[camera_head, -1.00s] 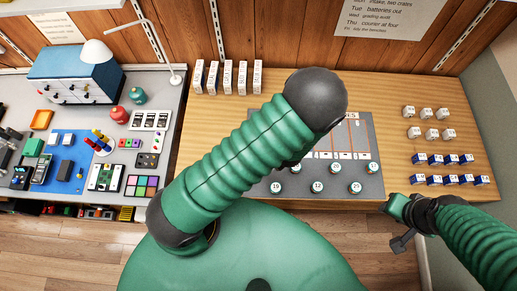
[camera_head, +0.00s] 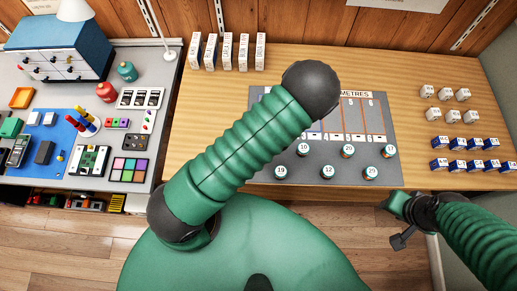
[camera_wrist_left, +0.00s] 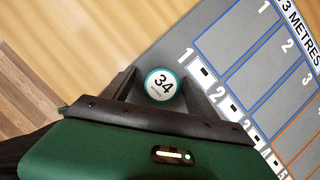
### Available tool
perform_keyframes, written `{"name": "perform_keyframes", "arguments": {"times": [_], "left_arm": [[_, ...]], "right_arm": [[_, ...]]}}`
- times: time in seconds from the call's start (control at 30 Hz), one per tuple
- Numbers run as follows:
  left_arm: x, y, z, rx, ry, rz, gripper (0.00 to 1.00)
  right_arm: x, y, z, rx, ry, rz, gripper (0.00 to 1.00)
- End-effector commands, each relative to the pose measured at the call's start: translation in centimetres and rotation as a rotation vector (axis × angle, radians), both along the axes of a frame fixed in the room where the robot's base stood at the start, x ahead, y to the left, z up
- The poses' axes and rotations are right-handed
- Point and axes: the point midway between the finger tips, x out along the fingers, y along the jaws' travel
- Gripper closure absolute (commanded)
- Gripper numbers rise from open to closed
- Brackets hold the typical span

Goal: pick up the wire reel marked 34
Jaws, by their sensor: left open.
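The wire reel marked 34 (camera_wrist_left: 161,85) shows in the left wrist view as a white disc with a teal rim. It stands on the grey mat (camera_wrist_left: 165,45), near the mat's edge. My left gripper (camera_wrist_left: 158,76) is open, with one dark finger on either side of the reel. I cannot tell whether either finger touches it. In the head view my left arm hides this reel and the gripper. My right gripper (camera_head: 394,212) hangs off the table's front edge at the right, away from the reels; its jaw opening is unclear.
Other reels, such as 10 (camera_head: 303,149), 19 (camera_head: 281,172) and 12 (camera_head: 328,171), stand on the mat. White boxes (camera_head: 228,50) stand at the back. White and blue small boxes (camera_head: 460,142) sit at the right. A crowded grey bench (camera_head: 155,75) adjoins on the left.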

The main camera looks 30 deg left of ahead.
Motion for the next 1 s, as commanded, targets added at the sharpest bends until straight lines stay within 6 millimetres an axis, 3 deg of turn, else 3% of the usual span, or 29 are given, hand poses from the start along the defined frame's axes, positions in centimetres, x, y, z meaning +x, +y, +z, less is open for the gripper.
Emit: {"name": "perform_keyframes", "arguments": {"times": [0.23, 0.7, 1.0], "left_arm": [[0.02, 0.06, -0.03, -0.001, -0.001, 0.001, 0.35], [0.02, 0.07, -0.06, 0.0, 0.0, 0.0, 0.97], [0.02, 0.08, 0.17, 0.0, 0.0, 0.0, 0.98]], "right_arm": [[0.04, -0.01, -0.02, 0.0, -0.001, 0.0, 0.64], [0.03, -0.01, -0.02, 0.0, -0.001, 0.0, 0.64], [0.02, -0.01, -0.01, 0.0, -0.001, 0.0, 0.64]]}}
